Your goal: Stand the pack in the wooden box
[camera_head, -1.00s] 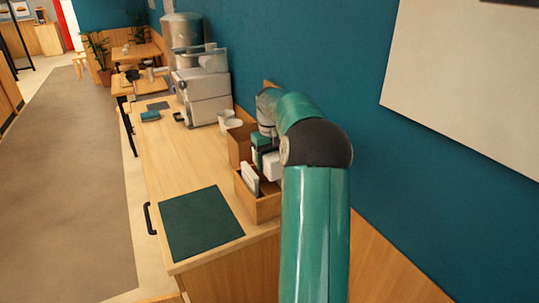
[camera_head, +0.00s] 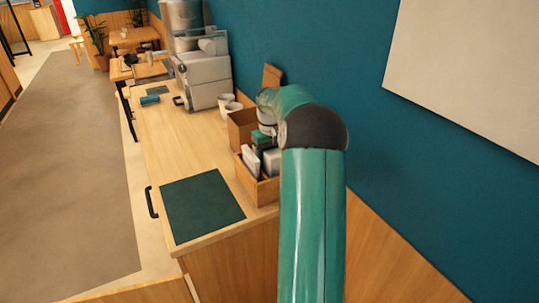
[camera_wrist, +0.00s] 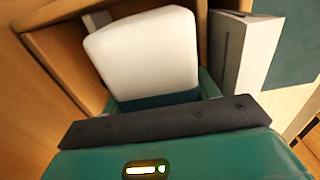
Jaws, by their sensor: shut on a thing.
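The wooden box (camera_head: 264,191) is a low, open box on the counter near its right edge. A white pack (camera_head: 272,161) is over or in its right part, beside my arm. In the wrist view the pack (camera_wrist: 145,55) shows a plain white face with rounded corners, between wooden walls. My gripper (camera_head: 264,141) is shut on this pack, and its green and dark body fills the lower wrist view. Whether the pack's base touches the box floor is hidden. Another white-grey pack (camera_head: 250,160) stands in the box to the left, also in the wrist view (camera_wrist: 245,45).
A taller brown box (camera_head: 241,128) stands just behind the wooden box. White cups (camera_head: 229,104) and a steel machine (camera_head: 203,78) stand farther back. A dark green mat (camera_head: 202,205) lies at front left. The counter's left middle is clear. The teal wall runs close on the right.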

